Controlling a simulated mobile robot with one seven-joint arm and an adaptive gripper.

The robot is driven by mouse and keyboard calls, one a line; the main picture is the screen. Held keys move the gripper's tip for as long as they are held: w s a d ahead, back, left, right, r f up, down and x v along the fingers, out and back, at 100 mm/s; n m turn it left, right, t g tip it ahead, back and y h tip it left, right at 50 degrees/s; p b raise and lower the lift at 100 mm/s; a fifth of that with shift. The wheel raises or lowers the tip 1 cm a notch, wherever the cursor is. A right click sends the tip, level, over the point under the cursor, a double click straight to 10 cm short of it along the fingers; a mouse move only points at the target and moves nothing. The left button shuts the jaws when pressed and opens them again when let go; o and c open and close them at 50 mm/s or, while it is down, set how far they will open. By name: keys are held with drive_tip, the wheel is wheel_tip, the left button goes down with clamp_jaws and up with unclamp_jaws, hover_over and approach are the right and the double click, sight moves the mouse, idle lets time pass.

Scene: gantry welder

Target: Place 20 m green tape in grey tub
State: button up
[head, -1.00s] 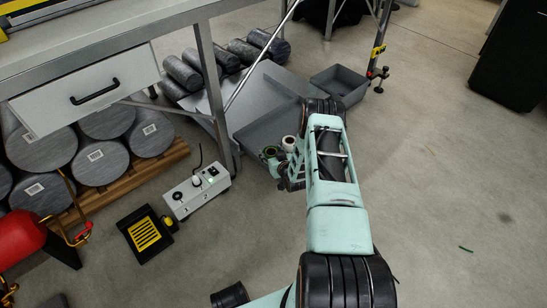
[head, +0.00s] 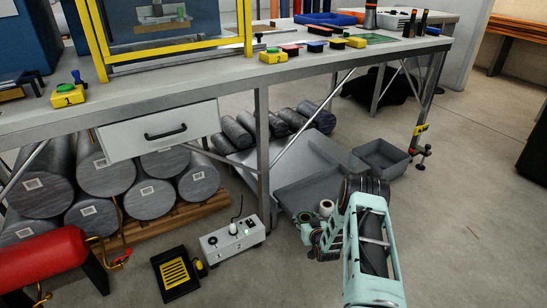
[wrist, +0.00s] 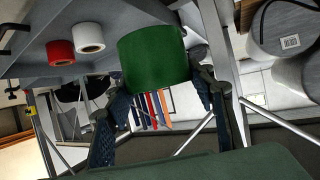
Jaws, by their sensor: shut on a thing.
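A roll of green tape (wrist: 155,57) is between the two fingers of my gripper (wrist: 160,95) in the wrist view. The fingers are shut on its sides. In the head view the green tape (head: 304,217) shows small at the end of my arm, by my gripper (head: 312,232), which is partly hidden by my arm. A grey open tub (head: 381,160) is on the right under the bench, behind and right of my gripper. Its visible inside looks empty. The length marking on the tape cannot be read.
A red roll (wrist: 60,53) and a white roll (wrist: 89,38) stay on a grey surface in the wrist view. The bench (head: 290,70) overhangs, with a leg (head: 262,150) left of my gripper. A grey control box (head: 232,238) stands on the floor.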

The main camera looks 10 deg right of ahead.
drive_tip(key=w+a+r, duration=0.1)
drive_tip(key=a+r, duration=0.2)
drive_tip(key=r, duration=0.9)
drive_tip(key=w+a+r, duration=0.1)
drive_tip(key=a+r, duration=0.2)
drive_tip(key=r, duration=0.9)
drive_tip(key=s+a+r, duration=0.5)
drive_tip(key=s+r, duration=0.2)
drive_tip(key=r, duration=0.3)
drive_tip(key=s+a+r, duration=0.5)
drive_tip(key=s+r, duration=0.1)
drive_tip(key=r, duration=0.5)
wheel_tip(320, 180, up, 37)
drive_tip(key=p, duration=3.9)
drive_tip(key=s+f, duration=0.3)
drive_tip(key=f, duration=0.3)
drive_tip(key=s+f, duration=0.3)
drive_tip(key=f, duration=0.4)
drive_tip(key=shift+s+d, duration=0.25)
drive_tip(key=shift+s, duration=0.1)
drive_tip(key=shift+w, duration=0.1)
